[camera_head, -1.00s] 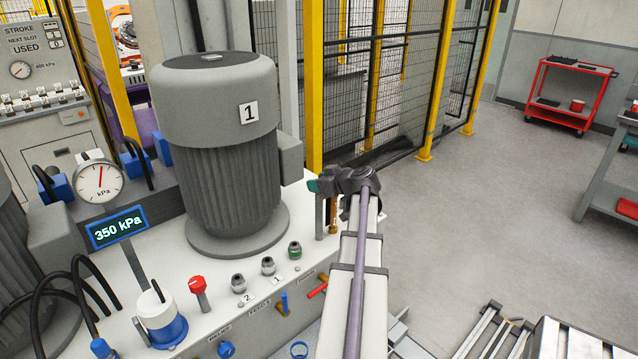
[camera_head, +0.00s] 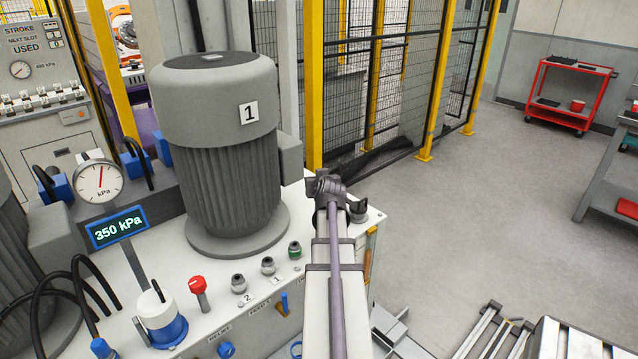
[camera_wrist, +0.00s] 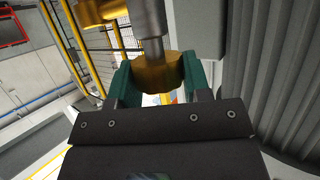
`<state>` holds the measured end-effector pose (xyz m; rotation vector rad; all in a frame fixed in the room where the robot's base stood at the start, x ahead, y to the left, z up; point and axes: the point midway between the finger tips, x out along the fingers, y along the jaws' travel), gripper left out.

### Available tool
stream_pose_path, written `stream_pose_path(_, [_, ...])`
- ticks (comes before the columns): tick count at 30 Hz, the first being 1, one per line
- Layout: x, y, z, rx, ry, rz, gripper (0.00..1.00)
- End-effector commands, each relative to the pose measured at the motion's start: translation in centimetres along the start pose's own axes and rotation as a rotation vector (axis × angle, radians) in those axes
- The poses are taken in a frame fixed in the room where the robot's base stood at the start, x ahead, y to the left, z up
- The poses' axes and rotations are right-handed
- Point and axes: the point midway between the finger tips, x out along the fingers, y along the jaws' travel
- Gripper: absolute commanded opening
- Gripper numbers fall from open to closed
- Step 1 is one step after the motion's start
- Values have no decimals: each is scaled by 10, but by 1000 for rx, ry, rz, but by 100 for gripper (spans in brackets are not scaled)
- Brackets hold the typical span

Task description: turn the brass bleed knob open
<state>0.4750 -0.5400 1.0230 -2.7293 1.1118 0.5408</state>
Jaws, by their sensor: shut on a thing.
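The brass bleed knob (camera_wrist: 158,74) shows in the middle of the wrist view, at the end of a grey stem (camera_wrist: 152,40). The green fingers of my gripper (camera_wrist: 160,84) stand on either side of the knob and are shut on it. In the head view my arm covers the knob and my fingers; only the dark wrist (camera_head: 328,188) shows, just right of the large grey motor marked 1 (camera_head: 225,150). How far the knob is turned I cannot tell.
A blue-framed display (camera_head: 118,228) reads 350 kPa, beside a round gauge (camera_head: 98,183). A red knob (camera_head: 198,284) and several small fittings stand on the white bench top. Yellow fence posts (camera_head: 315,85) rise behind the wrist. Open floor lies to the right.

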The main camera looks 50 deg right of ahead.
Motion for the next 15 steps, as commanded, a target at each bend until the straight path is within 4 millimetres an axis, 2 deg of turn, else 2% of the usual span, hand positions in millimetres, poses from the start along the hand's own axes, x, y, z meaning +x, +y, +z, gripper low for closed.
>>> stream_pose_path(14, [0, 0, 0, 8, -2, 15, 20])
stream_pose_path(15, [0, 0, 0, 8, -2, 15, 46])
